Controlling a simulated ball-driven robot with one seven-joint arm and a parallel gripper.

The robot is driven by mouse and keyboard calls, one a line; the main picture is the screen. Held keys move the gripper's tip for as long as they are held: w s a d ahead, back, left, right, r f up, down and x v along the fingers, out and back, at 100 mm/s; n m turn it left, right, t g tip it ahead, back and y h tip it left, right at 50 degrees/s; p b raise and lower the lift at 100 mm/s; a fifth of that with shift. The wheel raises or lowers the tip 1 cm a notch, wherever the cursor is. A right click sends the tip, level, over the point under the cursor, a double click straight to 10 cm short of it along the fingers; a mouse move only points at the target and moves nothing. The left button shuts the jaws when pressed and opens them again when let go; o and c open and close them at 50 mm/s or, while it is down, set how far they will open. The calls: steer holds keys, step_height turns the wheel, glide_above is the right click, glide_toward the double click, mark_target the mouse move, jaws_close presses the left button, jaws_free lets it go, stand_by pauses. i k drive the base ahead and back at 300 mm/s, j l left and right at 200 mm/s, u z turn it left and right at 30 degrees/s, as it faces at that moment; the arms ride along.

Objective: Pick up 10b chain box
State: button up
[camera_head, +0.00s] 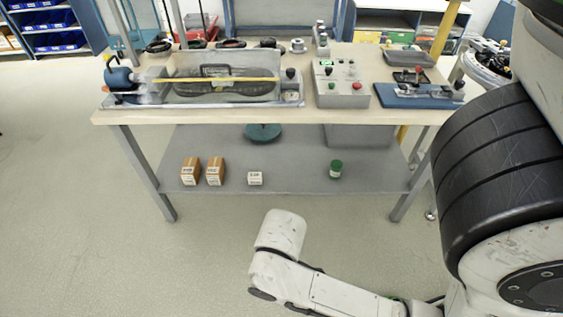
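Two brown-orange boxes with white labels stand side by side on the grey lower shelf of the workbench, left of its middle: a left box (190,171) and a right box (215,171). The print on their labels is too small to read surely, so I cannot tell which one is the 10b chain box. A small white box (255,178) with dark print stands to their right. My pale arm reaches in from the lower right, in front of the bench and apart from the boxes. My gripper's fingers do not show.
A green-lidded jar (336,169) stands on the lower shelf (295,182) at right. The bench top (240,116) above carries a machine, a control box (341,88) and a blue fixture (418,95). Bench legs flank the shelf. The floor (90,230) at front left is clear.

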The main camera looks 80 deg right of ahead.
mark_target(191, 169)
steer(key=z, duration=1.3)
